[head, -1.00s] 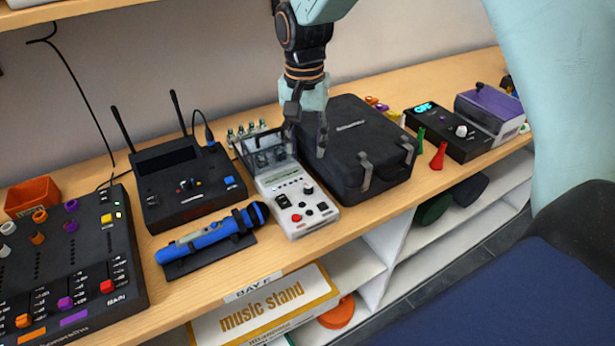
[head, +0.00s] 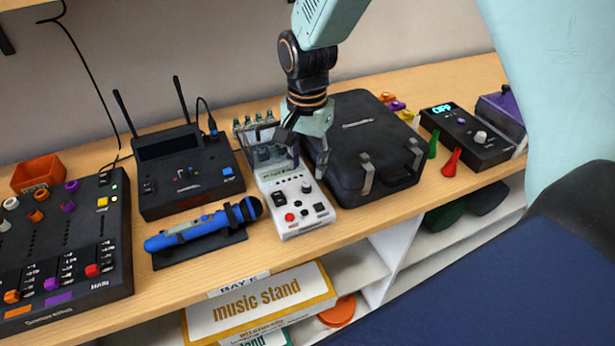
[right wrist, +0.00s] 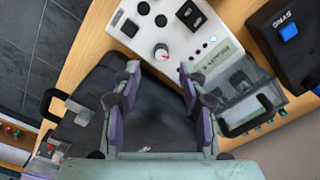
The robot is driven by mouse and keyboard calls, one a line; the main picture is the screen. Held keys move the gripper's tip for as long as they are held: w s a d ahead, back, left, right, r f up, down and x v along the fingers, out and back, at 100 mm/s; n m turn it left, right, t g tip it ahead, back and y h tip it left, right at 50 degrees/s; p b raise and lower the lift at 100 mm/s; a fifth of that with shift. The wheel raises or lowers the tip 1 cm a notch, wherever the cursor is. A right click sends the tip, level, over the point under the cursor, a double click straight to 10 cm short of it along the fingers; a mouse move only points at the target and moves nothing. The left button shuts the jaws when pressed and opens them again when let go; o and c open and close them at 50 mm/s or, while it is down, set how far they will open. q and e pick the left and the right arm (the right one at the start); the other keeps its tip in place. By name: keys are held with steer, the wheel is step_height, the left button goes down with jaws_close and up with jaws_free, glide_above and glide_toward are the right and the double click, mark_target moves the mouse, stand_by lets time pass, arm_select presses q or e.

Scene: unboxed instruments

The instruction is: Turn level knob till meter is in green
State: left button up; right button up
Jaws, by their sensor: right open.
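In the right wrist view the knob (right wrist: 161,52) is white with a red pointer. I cannot read which control is labelled level, nor make out a green meter zone. My right gripper (head: 307,165) is open, pointing down over the back of the white box, just behind the knob. In the right wrist view its fingers (right wrist: 159,72) stand apart with nothing between them, the knob just beyond the tips. My left gripper is out of view.
A black case (head: 375,140) stands close on the right. A black receiver (head: 185,170) with antennas and a blue microphone (head: 200,228) are on the left. A mixer (head: 70,250) lies further left. A black unit with a lit display (head: 442,108) is at the right.

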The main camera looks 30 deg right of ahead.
mark_target(306, 184)
step_height(306, 184, down, 4)
steer(key=shift+f, duration=0.1)
steer(key=shift+a+f, duration=0.15)
steer(key=shift+f, duration=0.3)
steer(key=shift+f, duration=0.1)
steer(key=shift+c, duration=0.6)
jaws_close()
